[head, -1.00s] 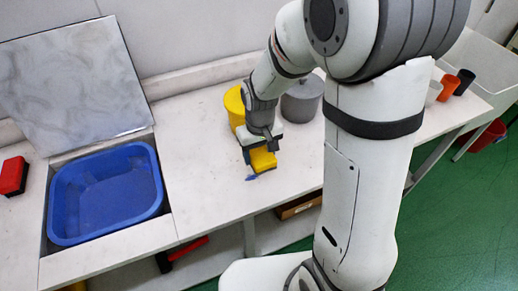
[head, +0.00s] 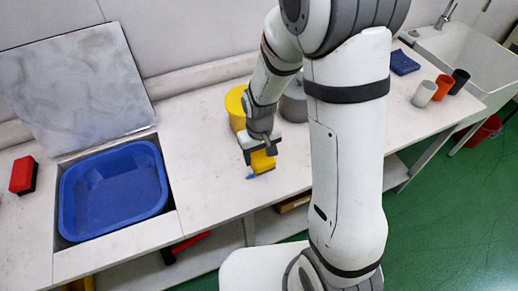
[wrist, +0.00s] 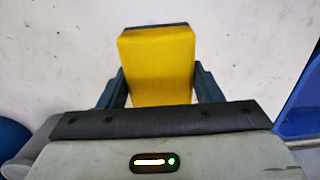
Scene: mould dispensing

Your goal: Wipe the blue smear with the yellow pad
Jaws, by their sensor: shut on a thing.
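The yellow pad (head: 263,161) is held at the bench top near its front edge. It also shows in the wrist view (wrist: 157,65), where a dark layer shows at its far edge. My gripper (head: 258,152) is shut on the pad, with one dark finger on each side of it. The blue smear (head: 251,177) shows as a small blue mark on the white bench, just at the front left of the pad. Part of the smear may be hidden under the pad. I cannot tell whether the pad touches the bench.
A yellow tub (head: 236,106) and a grey pot (head: 293,103) stand behind my gripper. A blue basin (head: 113,190) sits in the bench at left, with a red block (head: 22,175) beside it. Cups (head: 443,87) and a blue cloth-like item (head: 403,63) are at right. The bench between basin and pad is clear.

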